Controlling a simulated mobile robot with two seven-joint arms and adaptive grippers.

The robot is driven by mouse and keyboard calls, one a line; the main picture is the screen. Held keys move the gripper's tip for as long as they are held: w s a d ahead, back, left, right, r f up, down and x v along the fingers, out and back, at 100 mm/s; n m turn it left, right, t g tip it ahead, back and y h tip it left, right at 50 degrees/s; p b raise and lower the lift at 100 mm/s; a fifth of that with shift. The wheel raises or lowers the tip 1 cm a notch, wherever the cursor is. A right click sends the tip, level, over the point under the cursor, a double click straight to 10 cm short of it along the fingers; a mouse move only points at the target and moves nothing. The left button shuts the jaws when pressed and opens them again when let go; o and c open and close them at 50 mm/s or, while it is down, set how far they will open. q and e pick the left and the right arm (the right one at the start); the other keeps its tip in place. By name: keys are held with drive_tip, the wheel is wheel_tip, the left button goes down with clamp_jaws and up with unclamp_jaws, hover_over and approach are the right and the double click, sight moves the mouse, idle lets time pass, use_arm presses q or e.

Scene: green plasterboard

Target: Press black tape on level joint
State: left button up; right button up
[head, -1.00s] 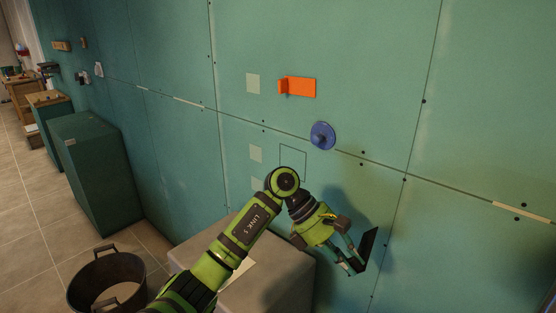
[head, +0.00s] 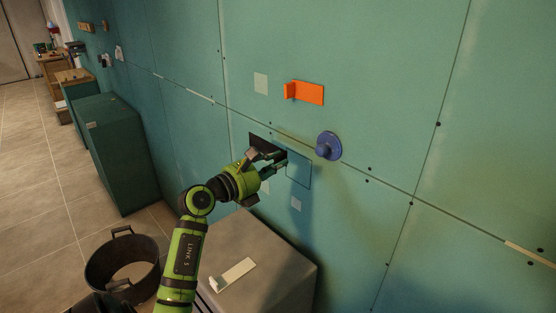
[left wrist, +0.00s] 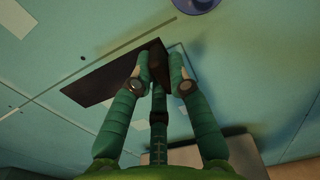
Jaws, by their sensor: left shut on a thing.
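My left gripper (head: 281,161) is shut on the black tape (head: 264,145), a flat dark piece held close to the green wall. Whether the tape touches the wall I cannot tell. In the left wrist view the tape (left wrist: 105,82) reaches left from between the fingertips (left wrist: 160,62). The level joint (head: 390,185) is a thin dark seam sloping down to the right across the wall. The tape lies just below the seam, left of a thin outlined square (head: 300,172). The tape hides part of the wall. My right gripper is not in view.
A blue round knob (head: 328,146) and an orange bracket (head: 309,93) stick out of the wall beside the gripper. A grey box (head: 285,263) stands below, with a pale strip (head: 233,274) on top. A dark tub (head: 122,265) and green cabinets (head: 120,150) stand left.

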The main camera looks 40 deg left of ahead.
sight(284, 158)
use_arm(q)
drive_tip(key=shift+w, duration=0.75)
drive_tip(key=shift+w+d, duration=0.15)
drive_tip(key=shift+w, duration=0.65)
drive_tip(key=shift+w+d, duration=0.15)
drive_tip(key=shift+w, duration=1.15)
drive_tip(key=shift+w+d, duration=0.1)
drive_tip(key=shift+w, duration=1.15)
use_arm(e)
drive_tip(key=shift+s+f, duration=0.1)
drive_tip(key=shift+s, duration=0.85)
use_arm(q)
drive_tip(key=shift+w+f, duration=0.1)
drive_tip(key=shift+w, duration=0.05)
drive_tip(key=o, duration=0.9)
